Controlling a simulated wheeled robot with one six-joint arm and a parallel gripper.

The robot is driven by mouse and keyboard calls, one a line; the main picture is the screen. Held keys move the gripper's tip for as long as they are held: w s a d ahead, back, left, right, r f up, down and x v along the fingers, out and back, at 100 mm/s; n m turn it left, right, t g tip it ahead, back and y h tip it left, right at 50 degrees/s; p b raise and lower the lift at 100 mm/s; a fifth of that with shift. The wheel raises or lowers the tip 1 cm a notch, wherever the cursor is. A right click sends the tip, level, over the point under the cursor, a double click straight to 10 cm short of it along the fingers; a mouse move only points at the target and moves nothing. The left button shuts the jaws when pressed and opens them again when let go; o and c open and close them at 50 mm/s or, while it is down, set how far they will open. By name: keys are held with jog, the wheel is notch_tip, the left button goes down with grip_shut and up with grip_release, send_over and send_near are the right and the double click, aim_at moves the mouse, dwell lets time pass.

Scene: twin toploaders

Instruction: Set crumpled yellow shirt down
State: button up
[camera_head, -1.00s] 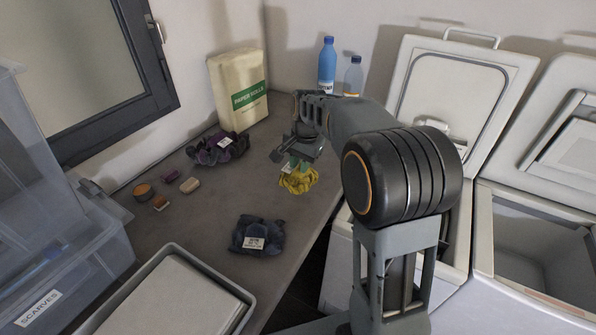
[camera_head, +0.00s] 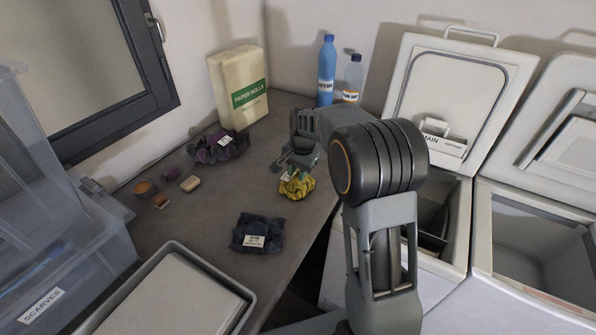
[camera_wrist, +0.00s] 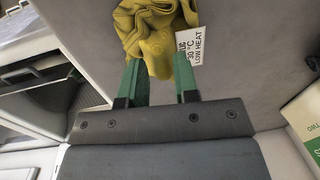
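The crumpled yellow shirt (camera_head: 297,187) is at the right part of the grey table (camera_head: 205,215), below my gripper (camera_head: 286,168). I cannot tell whether it rests on the table or hangs just above it. In the wrist view, the yellow shirt (camera_wrist: 150,25) bunches beyond the green fingertips of my gripper (camera_wrist: 160,75). A fold of it fills the gap between the two fingers, which look shut on it. A white care tag reading 30 °C, low heat, sticks out beside the right finger.
A dark blue garment (camera_head: 258,233) and a purple-black one (camera_head: 218,147) lie on the table, with small items at left. Paper rolls (camera_head: 238,88) and bottles (camera_head: 327,70) stand behind. Two open toploaders (camera_head: 480,185) are right of the table. A grey tray (camera_head: 248,296) is in front.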

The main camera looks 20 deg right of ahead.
jog(key=o, duration=0.4)
jog(key=shift+c, duration=0.2)
notch_tip(320, 180, up, 12)
jog(key=d+f, duration=0.1)
jog(key=s+f+n+t+h, duration=0.1)
jog(key=s+f+n+t, duration=0.2)
jog(key=s+n, duration=0.6)
jog(key=shift+s+a+f, duration=0.35)
jog(key=shift+s+f, duration=0.25)
jog(key=shift+s, duration=6.55)
